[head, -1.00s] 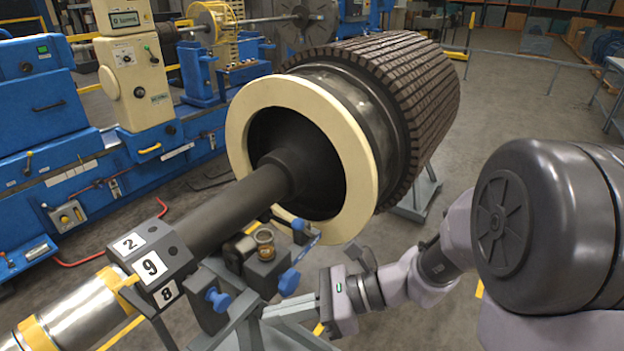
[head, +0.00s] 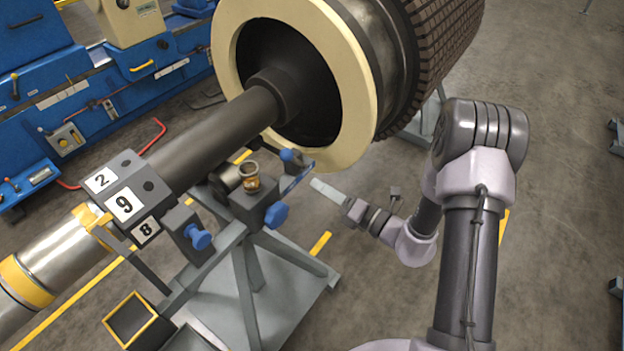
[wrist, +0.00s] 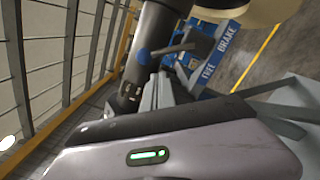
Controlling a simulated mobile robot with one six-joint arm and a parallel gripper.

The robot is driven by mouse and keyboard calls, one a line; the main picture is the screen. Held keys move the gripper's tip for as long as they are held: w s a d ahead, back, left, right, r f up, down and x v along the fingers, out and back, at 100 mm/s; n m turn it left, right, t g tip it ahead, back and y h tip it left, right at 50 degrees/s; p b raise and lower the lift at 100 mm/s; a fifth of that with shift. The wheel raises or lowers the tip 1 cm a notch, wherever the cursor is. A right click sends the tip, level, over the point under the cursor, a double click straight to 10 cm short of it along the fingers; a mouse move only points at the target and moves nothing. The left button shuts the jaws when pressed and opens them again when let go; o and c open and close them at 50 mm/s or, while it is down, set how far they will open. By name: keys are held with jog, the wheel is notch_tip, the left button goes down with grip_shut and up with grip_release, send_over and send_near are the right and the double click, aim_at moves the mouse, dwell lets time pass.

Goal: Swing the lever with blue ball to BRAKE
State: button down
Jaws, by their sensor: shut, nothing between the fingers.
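The lever's blue ball (head: 287,155) sits at the near side of the big rotor's cream ring, above a blue plate (head: 295,180). I cannot tell exactly which word the lever lines up with. My gripper (head: 318,187) is shut and empty, just right of the plate, apart from the ball. Its fingertips are hard to make out in the wrist view.
Two blue knobs (head: 200,238) (head: 275,215) and a small brass-coloured cup (head: 250,178) are on the stand close by. The dark shaft (head: 215,135) and cream ring (head: 365,110) bound the lever's far side. Open floor (head: 560,190) lies to the right.

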aim_at(299, 163)
jog(key=b+x, duration=0.1)
jog(key=x, duration=0.7)
jog(key=shift+w+a+r, duration=0.1)
jog(key=shift+w+r, duration=0.05)
jog(key=m+p, duration=0.1)
jog(key=p, duration=0.1)
jog(key=w+r+m+p, duration=0.1)
jog(key=p, duration=0.1)
jog(key=shift+d+r, duration=0.35)
jog(key=w+d+m+p, duration=0.5)
jog(key=w+m+p, duration=0.1)
jog(key=m, duration=0.5)
jog(key=shift+w+d+r+p, duration=0.2)
jog(key=shift+w+r+p, duration=0.15)
jog(key=shift+p, duration=0.3)
jog(key=shift+h, duration=0.3)
